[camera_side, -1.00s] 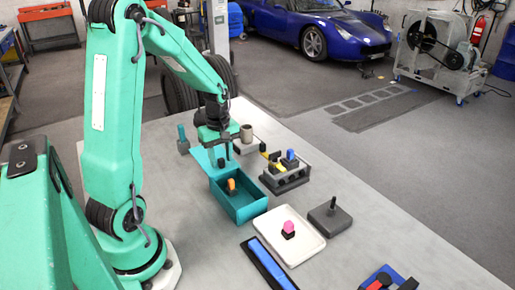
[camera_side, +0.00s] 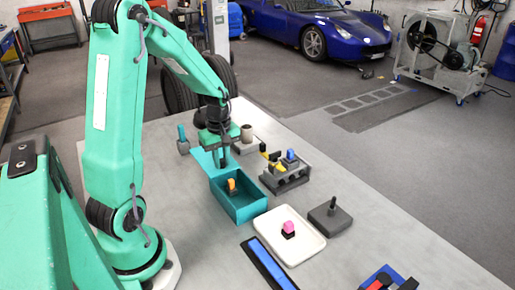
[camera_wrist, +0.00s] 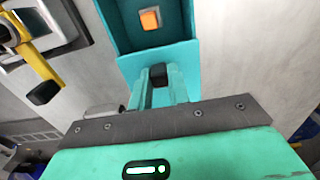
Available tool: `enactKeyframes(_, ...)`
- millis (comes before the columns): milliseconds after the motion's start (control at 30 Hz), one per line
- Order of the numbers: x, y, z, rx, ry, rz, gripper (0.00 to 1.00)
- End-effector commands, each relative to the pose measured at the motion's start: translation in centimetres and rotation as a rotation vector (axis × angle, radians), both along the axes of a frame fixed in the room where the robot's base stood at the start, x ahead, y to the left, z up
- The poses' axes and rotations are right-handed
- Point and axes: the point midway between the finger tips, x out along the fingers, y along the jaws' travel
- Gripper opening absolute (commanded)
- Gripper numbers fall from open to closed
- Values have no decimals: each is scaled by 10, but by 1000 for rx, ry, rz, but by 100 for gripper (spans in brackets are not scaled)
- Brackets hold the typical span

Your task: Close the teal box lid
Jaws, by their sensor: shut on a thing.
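The teal box (camera_side: 246,213) stands open on the bench, with an orange piece (camera_side: 231,186) inside. It also shows at the top of the wrist view (camera_wrist: 185,58). Its lid (camera_side: 203,160) is swung up at the box's far end, partly hidden by my gripper. My gripper (camera_side: 225,162) points down at the lid. In the wrist view its two teal fingers (camera_wrist: 159,84) are shut on a small dark piece between them, which looks like the lid's handle (camera_wrist: 158,71). The exact contact is partly hidden.
A grey fixture (camera_side: 286,177) with blue and yellow parts stands right of the box. A white tray (camera_side: 307,250) with a pink-topped piece lies in front. A dark block with a peg (camera_side: 330,218) is farther right. A beige cup (camera_side: 247,133) stands behind.

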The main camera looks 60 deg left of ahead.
Motion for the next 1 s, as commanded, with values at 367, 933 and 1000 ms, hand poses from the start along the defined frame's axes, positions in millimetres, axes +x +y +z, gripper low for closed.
enactKeyframes(367, 0, -45, 0, -1, 1, -6, 0)
enactKeyframes(933, -1, -139, 0, 0, 1, -4, 0)
enactKeyframes(1000, 0, -145, 1, 0, 1, -3, 0)
